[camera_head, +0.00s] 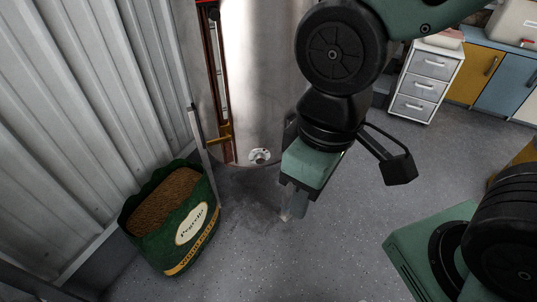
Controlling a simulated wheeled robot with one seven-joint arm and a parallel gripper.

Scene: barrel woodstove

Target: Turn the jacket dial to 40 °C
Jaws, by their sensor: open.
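A tall shiny steel cylinder (262,70) stands at the upper middle. A small pale round fitting (259,156) sits low on its front and looks like the jacket dial. Its markings are too small to read. My gripper (290,212) hangs to the right of and below this fitting in the picture, pointing down, apart from it. My gripper is open and holds nothing that I can see. My arm hides the cylinder's right side.
A green sack of brown pellets (165,225) stands on the floor at the left, by a corrugated metal wall (90,110). A brass-coloured fitting (221,133) is on the cylinder's left. White drawers (425,85) and coloured cabinets (477,72) stand upper right. The middle floor is clear.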

